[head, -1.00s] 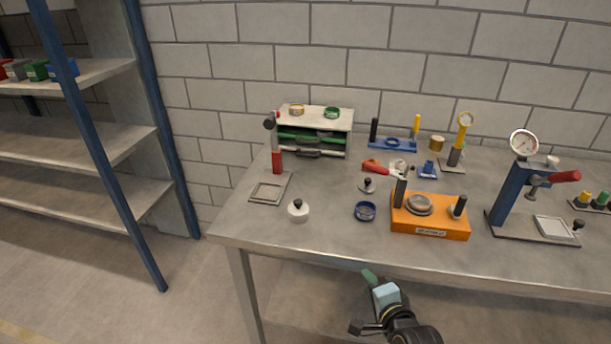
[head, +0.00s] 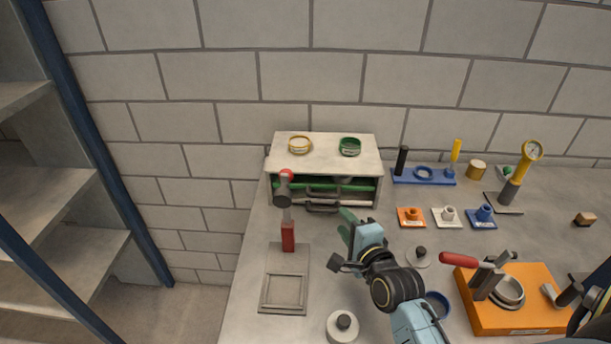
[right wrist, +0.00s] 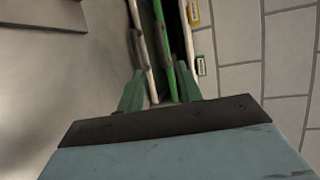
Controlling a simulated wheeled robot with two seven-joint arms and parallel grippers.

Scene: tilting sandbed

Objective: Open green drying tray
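The green drying tray (head: 358,188) is the upper tray in a small white-topped cabinet at the back of the table. Its dark handle (head: 322,189) is on the front. A pale tray (head: 350,202) with a dark handle (head: 323,208) lies below it. My right gripper (head: 346,226) is in front of the cabinet, low and to the right of the handles. In the right wrist view, its green fingers (right wrist: 159,90) are apart and empty. The green tray front (right wrist: 168,55) shows beyond them, between the fingertips. My left gripper is not in view.
A white round weight (head: 343,327) and an orange block (head: 520,310) are nearer the front. Small orange, white and blue holders (head: 447,216) stand right of the gripper.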

